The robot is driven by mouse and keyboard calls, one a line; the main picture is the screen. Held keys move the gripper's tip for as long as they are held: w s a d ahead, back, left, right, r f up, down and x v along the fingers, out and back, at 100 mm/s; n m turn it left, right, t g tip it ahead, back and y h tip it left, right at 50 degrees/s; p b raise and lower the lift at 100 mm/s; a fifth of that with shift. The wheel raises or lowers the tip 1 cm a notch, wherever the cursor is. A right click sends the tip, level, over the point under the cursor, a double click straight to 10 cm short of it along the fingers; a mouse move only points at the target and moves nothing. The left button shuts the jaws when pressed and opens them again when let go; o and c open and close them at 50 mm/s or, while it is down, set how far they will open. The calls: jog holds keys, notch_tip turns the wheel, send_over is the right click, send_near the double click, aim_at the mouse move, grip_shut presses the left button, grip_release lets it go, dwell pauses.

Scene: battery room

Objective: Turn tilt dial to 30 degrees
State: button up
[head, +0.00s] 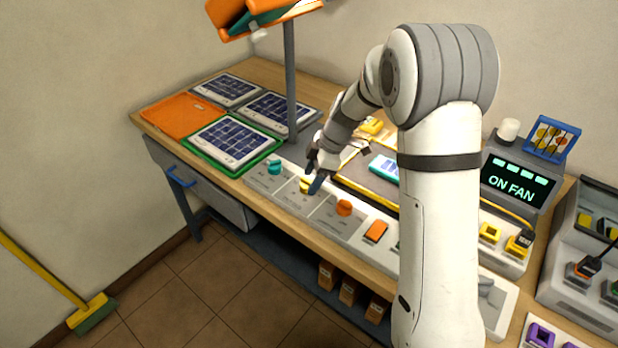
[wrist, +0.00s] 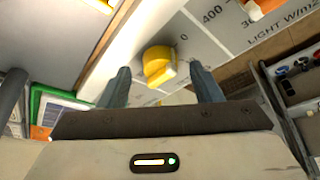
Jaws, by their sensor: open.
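A yellow dial (head: 304,186) sits on the grey control panel (head: 262,181), between a teal dial (head: 274,167) and an orange dial (head: 344,207). My gripper (head: 314,178) points down at the yellow dial and partly covers it. In the wrist view, the yellow dial (wrist: 158,66) shows between the two open fingertips, with a gap on both sides. I cannot tell how far down the fingers reach around it. Its scale and label cannot be read; "LIGHT W/m2" stands near the orange dial (wrist: 262,8) in the wrist view.
An orange rocker switch (head: 376,231) lies further right on the panel. A grey post (head: 291,90) rises behind the panel's left end. Solar panels (head: 234,142) lie on the bench at left. A screen reading "ON FAN" (head: 512,186) stands at right. Open floor lies in front.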

jog(key=shift+a+f, duration=0.25)
jog(key=shift+f, duration=0.4)
jog(key=c, duration=0.9)
jog(key=shift+a, duration=0.15)
jog(key=shift+c, duration=0.5)
jog(key=shift+b, duration=0.35)
